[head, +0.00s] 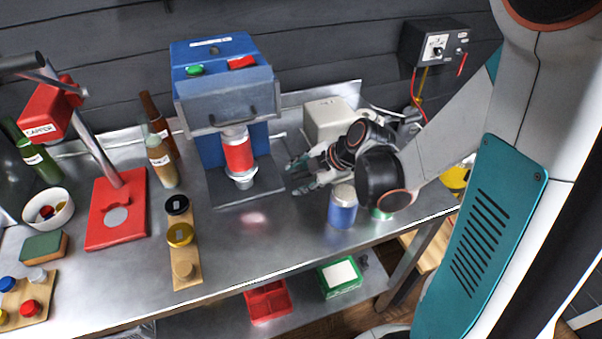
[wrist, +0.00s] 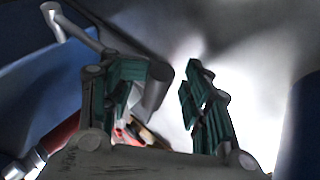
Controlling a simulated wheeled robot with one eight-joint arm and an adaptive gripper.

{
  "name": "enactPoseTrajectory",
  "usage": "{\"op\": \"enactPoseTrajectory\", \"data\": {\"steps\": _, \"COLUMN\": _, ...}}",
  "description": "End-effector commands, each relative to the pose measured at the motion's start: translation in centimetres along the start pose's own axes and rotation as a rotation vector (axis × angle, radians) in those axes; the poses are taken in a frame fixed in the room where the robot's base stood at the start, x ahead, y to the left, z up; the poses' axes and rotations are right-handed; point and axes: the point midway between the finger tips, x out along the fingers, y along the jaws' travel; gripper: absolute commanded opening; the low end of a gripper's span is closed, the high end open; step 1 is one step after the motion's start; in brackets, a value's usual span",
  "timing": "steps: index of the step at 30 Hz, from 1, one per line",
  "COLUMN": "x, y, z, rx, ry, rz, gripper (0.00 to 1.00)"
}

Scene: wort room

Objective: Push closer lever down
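The blue machine (head: 222,85) stands against the back wall, with a green and a red button on top. Its label is too small to read. A dark bar handle (head: 232,118) crosses its front, and a red cylinder (head: 237,152) sits below. My gripper (head: 297,177) is low at its right, with fingers apart and pointing left. In the wrist view my gripper (wrist: 168,82) is open; a grey rod (wrist: 157,88) appears beside the left finger. I cannot tell if they touch or whether this rod is the lever.
A blue can (head: 342,210) stands just below my gripper. A pale box (head: 330,120) is behind it. The red capper (head: 118,210) with its grey lever, bottles (head: 162,160) and a wooden strip with jars (head: 186,262) are left. Bare bench lies before the blue machine.

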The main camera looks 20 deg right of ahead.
Motion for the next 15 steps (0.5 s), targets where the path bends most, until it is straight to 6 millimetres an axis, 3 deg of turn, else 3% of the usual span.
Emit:
{"op": "enactPoseTrajectory", "data": {"steps": 10, "x": -0.2, "y": 0.1, "z": -0.3, "rx": 0.001, "ry": 0.007, "rz": 0.001, "gripper": 0.38}}
{"op": "enactPoseTrajectory", "data": {"steps": 15, "x": -1.6, "y": 0.1, "z": -0.3, "rx": 0.002, "ry": 0.007, "rz": 0.001, "gripper": 0.38}}
